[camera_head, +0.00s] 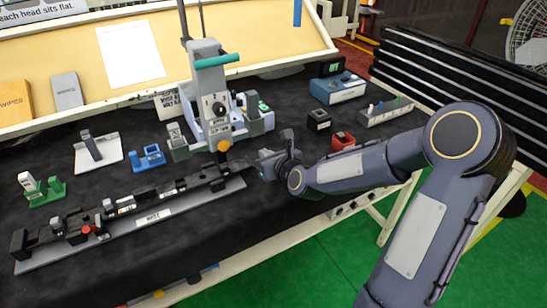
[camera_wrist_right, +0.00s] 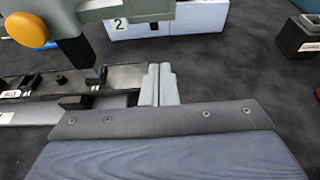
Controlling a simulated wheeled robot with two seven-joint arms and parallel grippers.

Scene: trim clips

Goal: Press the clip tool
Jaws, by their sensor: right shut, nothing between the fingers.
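The clip tool is a grey press (camera_head: 206,85) with a teal handle bar near its top and an orange knob (camera_head: 223,145) low at its front. It stands upright mid-table, above the right part of a long black trim strip (camera_head: 150,198) on a grey board. The knob also shows at upper left in the right wrist view (camera_wrist_right: 28,28). My right gripper (camera_head: 259,166) is shut and empty, low beside the strip's right end. Its closed fingertips (camera_wrist_right: 159,84) appear beside the strip in the wrist view; I cannot tell whether they touch. My left gripper is out of view.
Small fixtures stand around: a blue holder (camera_head: 148,157), a green holder (camera_head: 43,189), a white stand (camera_head: 98,150), a red bin (camera_head: 343,141) and a black box (camera_head: 319,120). A blue box (camera_head: 338,89) sits behind. The dark tabletop in front of the strip is clear.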

